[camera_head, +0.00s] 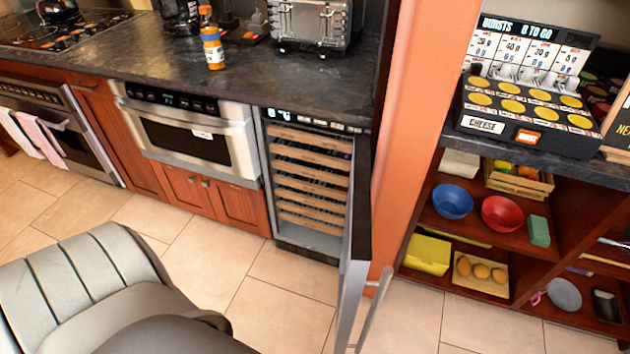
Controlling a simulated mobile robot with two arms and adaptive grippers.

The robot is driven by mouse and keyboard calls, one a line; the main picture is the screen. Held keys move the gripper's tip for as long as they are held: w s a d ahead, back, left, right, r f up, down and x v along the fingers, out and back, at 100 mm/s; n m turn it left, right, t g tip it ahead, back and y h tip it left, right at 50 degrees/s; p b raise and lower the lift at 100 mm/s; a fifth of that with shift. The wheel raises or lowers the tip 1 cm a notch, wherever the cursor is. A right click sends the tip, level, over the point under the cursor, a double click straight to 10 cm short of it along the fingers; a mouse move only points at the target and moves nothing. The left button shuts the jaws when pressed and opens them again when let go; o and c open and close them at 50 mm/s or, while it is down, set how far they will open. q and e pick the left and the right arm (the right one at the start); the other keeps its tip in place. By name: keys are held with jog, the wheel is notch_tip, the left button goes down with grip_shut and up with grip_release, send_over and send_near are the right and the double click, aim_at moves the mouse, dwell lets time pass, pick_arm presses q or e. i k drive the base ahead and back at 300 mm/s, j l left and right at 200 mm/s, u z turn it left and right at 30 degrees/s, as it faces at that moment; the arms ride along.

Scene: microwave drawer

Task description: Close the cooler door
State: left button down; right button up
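The cooler (308,180) is built in under the dark counter, to the right of the microwave drawer. Several wooden-fronted racks show inside it. Its door (354,235) stands wide open, swung out toward me on the right side and seen almost edge-on. A long metal handle (373,315) is on the door's right, outer side, near the bottom of the view. Neither of my grippers is in view.
An orange wall panel (415,130) stands just right of the door. Open shelves with a blue bowl (452,201) and a red bowl (502,214) are further right. A grey padded shape (85,300) fills the lower left. Tiled floor (285,300) before the cooler is clear.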

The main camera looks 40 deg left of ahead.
aim_at(357, 267)
jog(key=i+l+u, duration=0.15)
jog(key=u, duration=0.25)
jog(key=i+l+u, duration=0.2)
jog(key=u, duration=0.2)
jog(key=i+l+u, duration=0.1)
jog(key=l+u, duration=0.3)
jog(key=i+l+u, duration=0.1)
jog(key=u, duration=0.3)
